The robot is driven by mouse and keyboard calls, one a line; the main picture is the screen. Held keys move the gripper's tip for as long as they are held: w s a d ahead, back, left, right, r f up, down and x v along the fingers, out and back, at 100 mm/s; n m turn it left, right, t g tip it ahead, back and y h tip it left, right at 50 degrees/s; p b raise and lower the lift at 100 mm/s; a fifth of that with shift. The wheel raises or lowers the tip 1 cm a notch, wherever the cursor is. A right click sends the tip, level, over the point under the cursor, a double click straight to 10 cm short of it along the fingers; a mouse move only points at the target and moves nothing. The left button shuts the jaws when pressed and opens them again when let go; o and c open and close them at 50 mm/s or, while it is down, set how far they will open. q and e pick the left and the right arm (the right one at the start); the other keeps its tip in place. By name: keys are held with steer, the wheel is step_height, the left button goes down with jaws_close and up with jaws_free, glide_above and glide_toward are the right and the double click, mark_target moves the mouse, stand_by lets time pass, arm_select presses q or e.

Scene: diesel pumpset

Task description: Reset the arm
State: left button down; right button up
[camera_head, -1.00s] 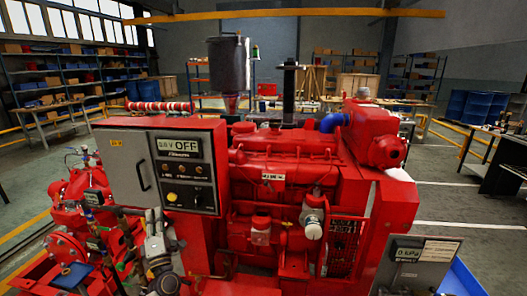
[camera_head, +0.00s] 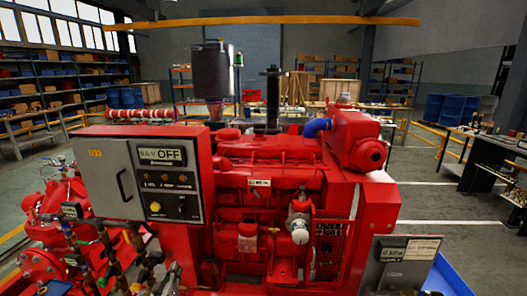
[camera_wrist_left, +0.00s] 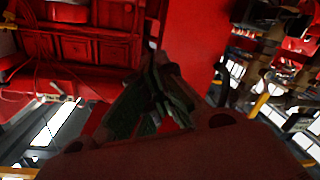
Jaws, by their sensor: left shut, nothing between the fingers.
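My left gripper (camera_head: 170,280) shows at the bottom edge of the head view, in front of the red pumpset (camera_head: 270,180) and below its grey control panel (camera_head: 152,175). It is shut and empty, and much of it is cut off by the frame. In the left wrist view its dark fingers (camera_wrist_left: 158,85) are close together, with red machine surfaces beyond them. That view is dark and tilted. The panel's display reads OFF. My right gripper is not in view.
A red pump with valves (camera_head: 65,200) stands at the left. A small grey gauge box (camera_head: 400,262) stands at the lower right. A dark workbench (camera_head: 485,165) is at the right, with open floor (camera_head: 430,200) before it. Shelves line the back.

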arm_select(q)
steer(key=s+f+m+g, duration=0.2)
steer(key=s+f+g, duration=0.15)
steer(key=f, duration=0.55)
steer(key=s+f+m+g, duration=0.2)
steer(key=s+f, duration=0.2)
steer(key=f, duration=0.6)
steer(key=s+f+m+g, duration=0.3)
steer(key=s+f+g, duration=0.2)
steer(key=s+f, duration=1.1)
steer(key=s+d+f+g, duration=0.1)
steer(key=s+f, duration=0.3)
steer(key=s, duration=0.8)
steer(key=s+d+f+g, duration=0.2)
steer(key=s+f, duration=0.3)
steer(key=s, duration=0.7)
steer(key=s+d+f+m+g, duration=0.1)
steer(key=s+f, duration=0.4)
steer(key=s, duration=0.7)
steer(key=d+g, duration=0.1)
steer(key=d, duration=0.1)
steer(key=shift+s+d, duration=0.2)
steer(key=shift+d, duration=0.15)
steer(key=shift+s+g, duration=0.1)
steer(key=shift+g, duration=0.15)
